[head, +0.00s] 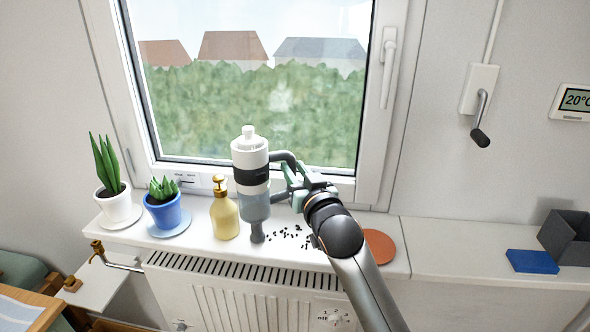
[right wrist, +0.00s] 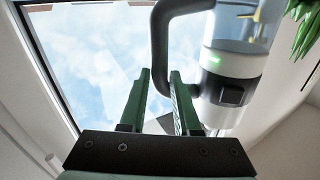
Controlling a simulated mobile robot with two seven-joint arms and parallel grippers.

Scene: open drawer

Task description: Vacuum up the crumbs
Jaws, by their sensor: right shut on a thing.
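A hand vacuum (head: 252,175) with a white top, black band and clear bluish lower part stands upright over the window sill. Its grey nozzle (head: 257,232) is at the sill, just left of the dark crumbs (head: 288,237); I cannot tell whether it touches the surface. My right gripper (head: 289,181) is shut on the vacuum's dark handle. In the right wrist view the green fingers (right wrist: 160,100) are at the handle (right wrist: 160,45), beside the vacuum body (right wrist: 225,85). My right forearm hides part of the sill right of the crumbs. My left gripper is not in view.
A yellow soap bottle (head: 223,214) stands close left of the nozzle. A blue pot (head: 164,212) and a white pot (head: 116,205) with plants stand farther left. A terracotta disc (head: 379,246) lies right of my arm. The window (head: 250,80) rises behind; a radiator (head: 235,300) is below.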

